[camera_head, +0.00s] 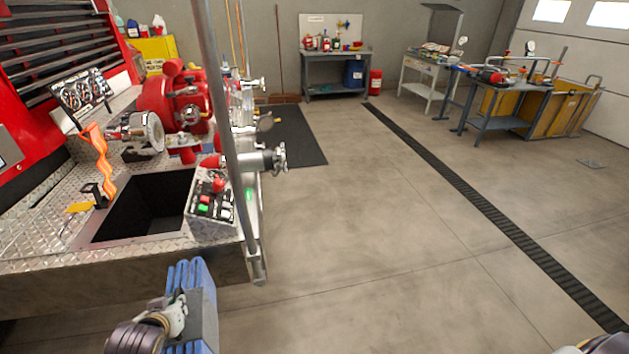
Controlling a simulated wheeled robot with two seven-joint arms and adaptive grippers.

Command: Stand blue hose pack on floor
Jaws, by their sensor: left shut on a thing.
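The blue hose pack (198,279) shows at the bottom left of the head view, as upright blue folds beside a grey panel. My left gripper (178,312) is shut on it from its left side. The pack's lower part is cut off by the picture edge, so I cannot see whether it touches anything below. It is in front of the truck's metal bumper edge. The concrete floor (360,240) is bare to its right. Only a small piece of my right arm shows at the bottom right corner; its gripper is out of view.
The diamond-plate bumper (50,215) has a dark open well (145,208), a red pump (175,100) and a switch box (212,205). A grey upright pole (228,120) stands at its corner. A drain strip (480,200) crosses the floor. Workbenches (335,75) stand far back.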

